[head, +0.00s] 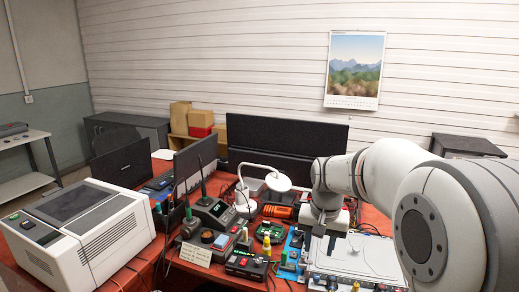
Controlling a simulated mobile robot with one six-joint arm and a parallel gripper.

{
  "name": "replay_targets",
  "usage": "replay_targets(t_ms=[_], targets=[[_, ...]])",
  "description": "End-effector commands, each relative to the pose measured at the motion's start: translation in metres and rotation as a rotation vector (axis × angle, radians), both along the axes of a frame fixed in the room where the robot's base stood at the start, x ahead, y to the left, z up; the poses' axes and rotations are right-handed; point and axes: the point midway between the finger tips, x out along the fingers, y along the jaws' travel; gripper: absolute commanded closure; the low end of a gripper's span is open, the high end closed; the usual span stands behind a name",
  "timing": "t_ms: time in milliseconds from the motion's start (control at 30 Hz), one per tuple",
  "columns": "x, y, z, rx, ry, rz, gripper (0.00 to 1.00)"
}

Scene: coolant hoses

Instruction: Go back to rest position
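My arm comes in from the right side of the head view and bends down toward the bench. My gripper (321,230) is at its end, small and dark, above the back left part of a silver, flat-topped unit (365,258). The fingers are too small and too much in shadow to show whether they are open or shut. I see nothing clearly held in it. No coolant hose can be made out for sure. My arm hides part of the bench on the right.
A red-topped bench (140,265) is crowded. It bears a white boxy machine (80,225), a white lamp (278,182), a green circuit board (270,233), a black box with buttons (247,264) and dark screens (285,138). Little free room shows near my gripper.

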Motion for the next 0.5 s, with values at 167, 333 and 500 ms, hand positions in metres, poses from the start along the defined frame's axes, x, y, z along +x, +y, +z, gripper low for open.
replay_targets(t_ms=[167, 333, 500], targets=[[-0.065, 0.000, 0.016, -0.012, -0.039, 0.087, 0.60], [-0.125, 0.001, 0.016, -0.026, -0.072, 0.172, 0.60], [-0.175, 0.001, 0.007, -0.040, -0.099, 0.245, 0.60]])
